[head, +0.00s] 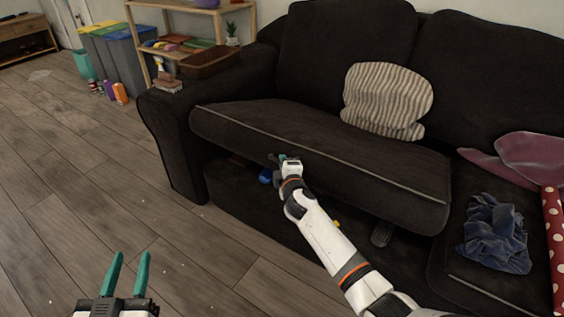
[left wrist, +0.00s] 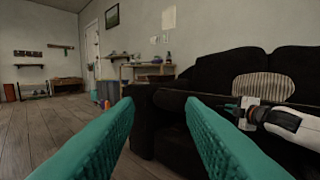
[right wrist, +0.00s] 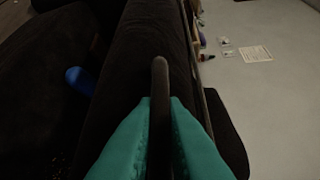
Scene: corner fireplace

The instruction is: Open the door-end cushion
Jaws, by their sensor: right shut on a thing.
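The door-end cushion (head: 330,172) is the dark seat cushion with pale piping at the sofa's left. Its front edge is raised, with a dark gap below. My right gripper (head: 283,159) is at the cushion's front. In the right wrist view, its teal fingers (right wrist: 160,105) are shut on a narrow dark strip, seemingly a pull tab of the cushion. A blue object (head: 265,176) shows beneath and also in the right wrist view (right wrist: 80,80). My left gripper (head: 128,272) is open and empty over the floor, its fingers apart in the left wrist view (left wrist: 160,100).
A striped pillow (head: 386,98) rests at the back of the raised cushion. A blue crumpled cloth (head: 494,234) and pink fabric (head: 520,158) lie on the right seat.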

